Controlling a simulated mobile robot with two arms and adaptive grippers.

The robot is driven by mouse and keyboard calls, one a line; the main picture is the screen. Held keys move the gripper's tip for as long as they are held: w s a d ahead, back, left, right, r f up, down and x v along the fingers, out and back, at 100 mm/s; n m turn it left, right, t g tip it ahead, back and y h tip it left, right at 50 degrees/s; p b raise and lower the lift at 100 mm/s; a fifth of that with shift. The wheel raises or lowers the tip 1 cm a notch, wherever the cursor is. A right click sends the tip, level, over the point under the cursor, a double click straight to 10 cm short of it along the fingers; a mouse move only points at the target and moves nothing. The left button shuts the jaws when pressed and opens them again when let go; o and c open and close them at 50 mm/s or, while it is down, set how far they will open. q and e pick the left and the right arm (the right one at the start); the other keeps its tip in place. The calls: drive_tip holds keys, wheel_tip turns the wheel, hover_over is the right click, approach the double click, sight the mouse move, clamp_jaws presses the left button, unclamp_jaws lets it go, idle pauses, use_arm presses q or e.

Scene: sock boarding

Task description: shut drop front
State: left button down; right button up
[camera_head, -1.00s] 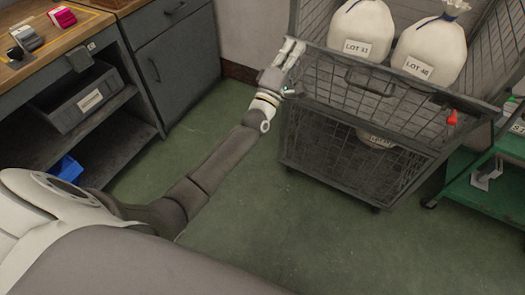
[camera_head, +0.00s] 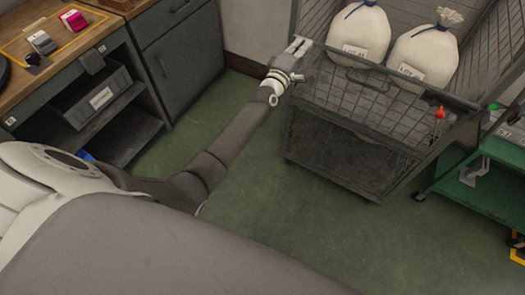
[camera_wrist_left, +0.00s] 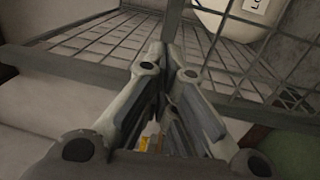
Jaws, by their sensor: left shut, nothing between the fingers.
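The drop front (camera_head: 362,100) is a dark wire-mesh panel with a handle on the front of a wire cage cart (camera_head: 294,150). Its top rail runs from my left gripper toward a red latch piece (camera_head: 440,112) at the right. I cannot tell exactly how far it leans. My left gripper (camera_head: 299,44) is shut and empty at the left end of that rail, by the cart's corner. In the left wrist view the closed fingers (camera_wrist_left: 172,62) are close to a dark rail and mesh (camera_wrist_left: 235,65); contact is unclear. My right gripper is not in view.
Two white sacks (camera_head: 360,32) (camera_head: 425,52) with lot labels stand in the cart. A green cart (camera_head: 470,185) is close at the right. A workbench (camera_head: 75,45) and grey cabinet (camera_head: 178,60) are at the left. Open green floor (camera_head: 270,220) lies in front.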

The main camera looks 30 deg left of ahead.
use_arm(q)
drive_tip(key=shift+w+r+g+p, duration=0.2)
drive_tip(key=shift+w+g+p, duration=0.15)
drive_tip(key=shift+w+p, duration=0.45)
drive_tip(key=shift+w+r+g+p, duration=0.2)
drive_tip(key=shift+w+g+p, duration=0.2)
drive_tip(key=shift+w, duration=0.55)
drive_tip(key=shift+w+r, duration=0.1)
drive_tip(key=shift+r, duration=0.05)
